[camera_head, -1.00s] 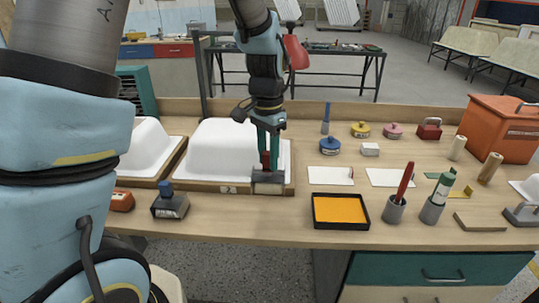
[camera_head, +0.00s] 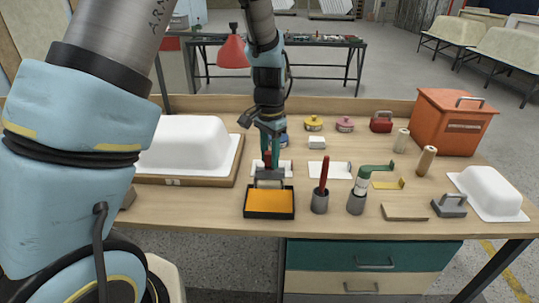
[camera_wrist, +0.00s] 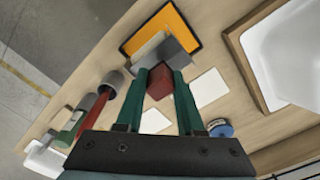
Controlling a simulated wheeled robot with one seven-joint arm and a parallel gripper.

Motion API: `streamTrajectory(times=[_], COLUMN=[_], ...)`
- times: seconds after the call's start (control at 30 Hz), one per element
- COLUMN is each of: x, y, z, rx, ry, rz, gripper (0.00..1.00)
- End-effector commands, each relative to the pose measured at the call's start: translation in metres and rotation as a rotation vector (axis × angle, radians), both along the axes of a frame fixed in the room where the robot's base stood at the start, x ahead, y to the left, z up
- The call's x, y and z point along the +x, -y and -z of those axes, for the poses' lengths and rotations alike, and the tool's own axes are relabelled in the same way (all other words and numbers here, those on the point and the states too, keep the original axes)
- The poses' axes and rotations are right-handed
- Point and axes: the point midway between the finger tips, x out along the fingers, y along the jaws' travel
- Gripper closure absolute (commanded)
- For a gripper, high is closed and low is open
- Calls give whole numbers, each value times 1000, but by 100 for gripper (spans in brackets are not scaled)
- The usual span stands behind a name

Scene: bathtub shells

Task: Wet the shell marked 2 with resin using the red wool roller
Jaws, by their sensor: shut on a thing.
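My gripper (camera_head: 268,150) is shut on the red handle (camera_wrist: 160,82) of a tool with a grey head (camera_head: 269,175), taken as the red wool roller; its wool is not clear to see. The head is upright at the far edge of the black tray of orange resin (camera_head: 270,214); I cannot tell whether it touches. The tray also shows in the wrist view (camera_wrist: 188,32). The white shell (camera_head: 185,143) sits on a wooden board at left, partly behind my arm. The board's small label (camera_head: 172,182) is too small to read now; it read 2 earlier.
Right of the tray stand a grey cup with a red stick (camera_head: 322,172) and a cup with a green-topped tool (camera_head: 360,190). White cards (camera_head: 330,170) lie behind. An orange box (camera_head: 455,122) and a small white shell (camera_head: 490,192) are at right.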

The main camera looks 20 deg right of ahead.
Motion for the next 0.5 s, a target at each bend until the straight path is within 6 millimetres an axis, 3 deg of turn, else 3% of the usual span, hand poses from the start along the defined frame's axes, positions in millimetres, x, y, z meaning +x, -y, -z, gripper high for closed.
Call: streamTrajectory(times=[0.5], x=[0], y=[0], z=[52], rx=[0], ry=[0], rz=[-1], gripper=[100])
